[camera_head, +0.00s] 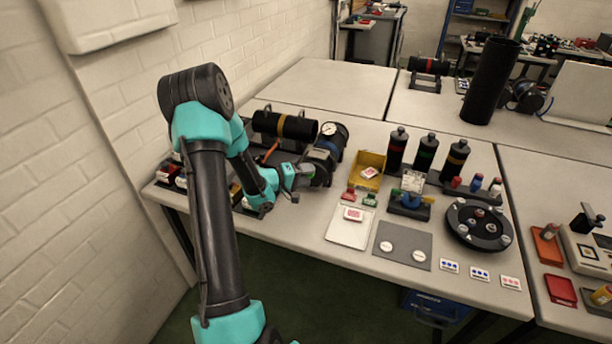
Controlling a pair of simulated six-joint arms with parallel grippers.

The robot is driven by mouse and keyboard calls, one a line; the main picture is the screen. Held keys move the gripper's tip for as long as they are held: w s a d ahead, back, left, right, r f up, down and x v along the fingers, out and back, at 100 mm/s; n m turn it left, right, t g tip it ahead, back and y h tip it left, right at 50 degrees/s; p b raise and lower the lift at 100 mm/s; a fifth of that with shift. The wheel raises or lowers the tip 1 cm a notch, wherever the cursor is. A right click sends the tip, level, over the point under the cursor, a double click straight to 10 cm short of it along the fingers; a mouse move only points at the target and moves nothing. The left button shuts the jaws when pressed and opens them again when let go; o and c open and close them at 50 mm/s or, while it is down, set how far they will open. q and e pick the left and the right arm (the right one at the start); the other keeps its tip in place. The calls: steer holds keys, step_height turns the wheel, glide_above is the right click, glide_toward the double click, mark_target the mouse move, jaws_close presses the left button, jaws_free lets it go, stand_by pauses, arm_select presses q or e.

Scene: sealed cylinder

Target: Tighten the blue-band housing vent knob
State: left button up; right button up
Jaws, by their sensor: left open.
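The housing with the blue band (329,146) is a dark cylinder with a round white-faced gauge (328,129) on its upper end. It sits on the bench left of the yellow bin. My left gripper (303,176) is open at the housing's lower left side, with its fingers pointing right. Whether it touches the housing I cannot tell. The vent knob cannot be made out; it is too small or hidden by the gripper. My left arm comes in from the lower left and covers part of the bench's left end. My right gripper is not in view.
A black cylinder with an orange band (284,126) lies behind my left wrist. The yellow bin (372,161), upright dark bottles (427,152), a white tray (346,236), a grey mat (385,232) and a round black fixture (478,237) stand to the right. A white brick wall is at left.

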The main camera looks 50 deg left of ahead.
arm_select(q)
steer(key=c, duration=0.9)
